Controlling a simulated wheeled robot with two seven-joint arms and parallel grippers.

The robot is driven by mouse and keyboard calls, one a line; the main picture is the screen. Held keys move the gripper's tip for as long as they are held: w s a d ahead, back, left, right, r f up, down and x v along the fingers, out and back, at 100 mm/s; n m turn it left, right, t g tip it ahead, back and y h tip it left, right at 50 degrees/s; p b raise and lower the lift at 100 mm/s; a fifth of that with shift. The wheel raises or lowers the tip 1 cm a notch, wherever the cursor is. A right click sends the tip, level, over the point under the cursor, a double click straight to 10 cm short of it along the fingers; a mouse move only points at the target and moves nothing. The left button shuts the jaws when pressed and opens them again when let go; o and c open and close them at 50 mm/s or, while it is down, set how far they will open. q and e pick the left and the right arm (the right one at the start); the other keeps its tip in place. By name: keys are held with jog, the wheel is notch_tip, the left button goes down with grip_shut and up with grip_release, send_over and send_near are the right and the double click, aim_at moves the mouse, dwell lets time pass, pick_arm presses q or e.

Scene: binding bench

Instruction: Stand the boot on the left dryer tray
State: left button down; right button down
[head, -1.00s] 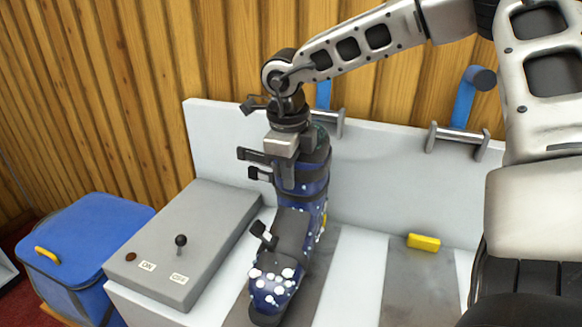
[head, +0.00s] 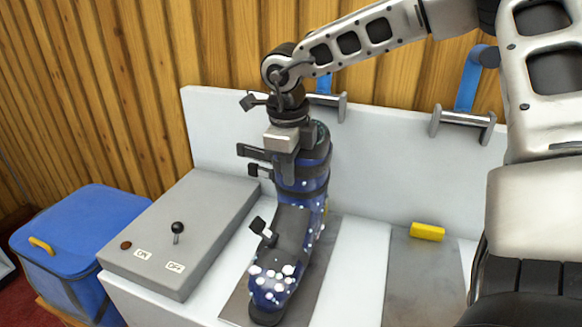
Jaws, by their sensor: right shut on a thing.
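A blue ski boot (head: 276,280) with white spots, black straps and buckles stands upright on or just over the left dryer tray (head: 316,282), a dark grey plate. I cannot tell for certain whether the sole touches the tray. My right gripper (head: 285,150) points down at the top of the boot's cuff and is shut on it. The fingertips are partly hidden by the cuff and the buckles. The right dryer tray (head: 412,280) is bare apart from a yellow block at its back. My left gripper is not in view.
A grey control box (head: 165,250) with a lever and ON and OFF labels stands left of the boot. A blue lidded bin (head: 75,235) is further left. A white back panel with metal brackets (head: 462,122) and blue straps rises behind. A yellow block (head: 427,231) lies at the right tray's back.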

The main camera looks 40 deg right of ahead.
jog(key=shift+f+b, duration=0.25)
jog(key=shift+b, duration=0.25)
dwell(0.3)
jog(key=c, duration=1.3)
grip_release()
jog(key=shift+s+f, duration=0.1)
jog(key=shift+f, duration=0.1)
notch_tip(320, 180, up, 16)
jog(key=a, duration=0.1)
jog(key=shift+s+a+p, duration=0.4)
